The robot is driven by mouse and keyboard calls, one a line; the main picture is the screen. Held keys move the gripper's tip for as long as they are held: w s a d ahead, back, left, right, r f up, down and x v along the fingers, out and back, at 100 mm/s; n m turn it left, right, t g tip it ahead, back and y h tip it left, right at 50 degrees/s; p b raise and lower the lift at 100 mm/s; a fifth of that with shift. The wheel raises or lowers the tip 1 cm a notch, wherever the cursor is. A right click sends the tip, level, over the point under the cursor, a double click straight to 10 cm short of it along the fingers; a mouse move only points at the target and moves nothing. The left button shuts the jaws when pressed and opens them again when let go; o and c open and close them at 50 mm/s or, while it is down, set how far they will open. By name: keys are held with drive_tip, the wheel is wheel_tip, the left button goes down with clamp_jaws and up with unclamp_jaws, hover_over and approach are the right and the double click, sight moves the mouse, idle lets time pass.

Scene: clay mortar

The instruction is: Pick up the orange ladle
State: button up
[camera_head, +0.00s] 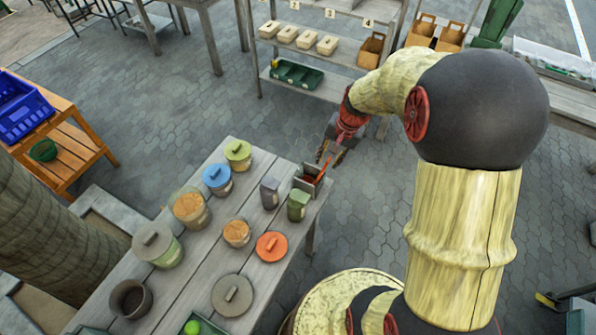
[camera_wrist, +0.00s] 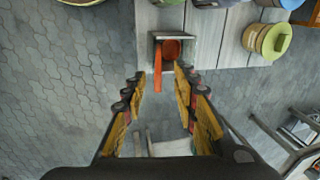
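The orange ladle (camera_head: 320,174) sits in a small dark square holder (camera_head: 302,184) at the right end of the plank table. In the wrist view the ladle (camera_wrist: 171,49) shows its round bowl inside the holder (camera_wrist: 158,37), and its handle points toward my gripper. My gripper (camera_head: 330,151) is just beyond the table's right end, close to the holder. In the wrist view my gripper's (camera_wrist: 161,79) two fingers stand apart. The handle's end appears between the fingertips in the picture; I cannot tell whether it is at their depth. No contact shows.
The table (camera_head: 193,293) carries lidded jars, an orange lid (camera_head: 271,246), a dark bowl (camera_head: 130,299), and grey (camera_head: 270,193) and green (camera_head: 298,205) containers close to the holder. A shelf (camera_head: 315,90) with trays stands beyond. Paved floor between is clear.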

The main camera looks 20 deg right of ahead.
sight(321, 173)
drive_tip(key=shift+m, duration=0.4)
drive_tip(key=x, duration=0.5)
drive_tip(key=shift+w+d+b, duration=0.15)
drive_tip(key=shift+d+b, duration=0.2)
drive_tip(key=x, duration=0.1)
drive_tip(key=b+x, duration=0.1)
drive_tip(key=x, duration=0.3)
drive_tip(key=shift+s+a+f+b, duration=0.15)
drive_tip(key=shift+s+a+b, duration=0.1)
drive_tip(key=shift+a+b, duration=0.05)
drive_tip(key=shift+c, duration=0.5)
clamp_jaws()
